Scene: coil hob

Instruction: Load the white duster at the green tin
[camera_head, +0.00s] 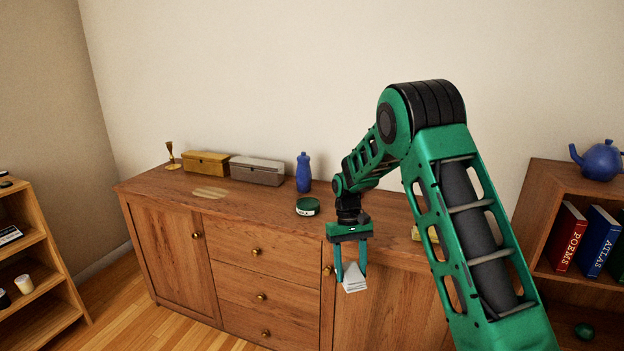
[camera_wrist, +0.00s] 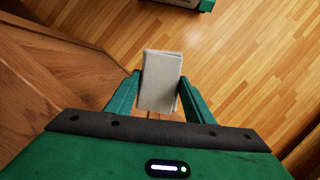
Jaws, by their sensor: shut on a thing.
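My gripper (camera_head: 351,268) is shut on the white duster (camera_head: 355,280), a folded pale cloth. In the wrist view the duster (camera_wrist: 160,82) sits between the two green fingers, over the wooden floor. It hangs in front of the sideboard's front face, below the top edge. The green tin (camera_head: 307,206) is round and low, with a dark green top and a pale label. It stands on the sideboard top, up and to the left of my gripper in the head view. The tin does not show in the wrist view.
A yellow item (camera_head: 431,234) is partly hidden behind my arm. The top left of the tin is clear.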

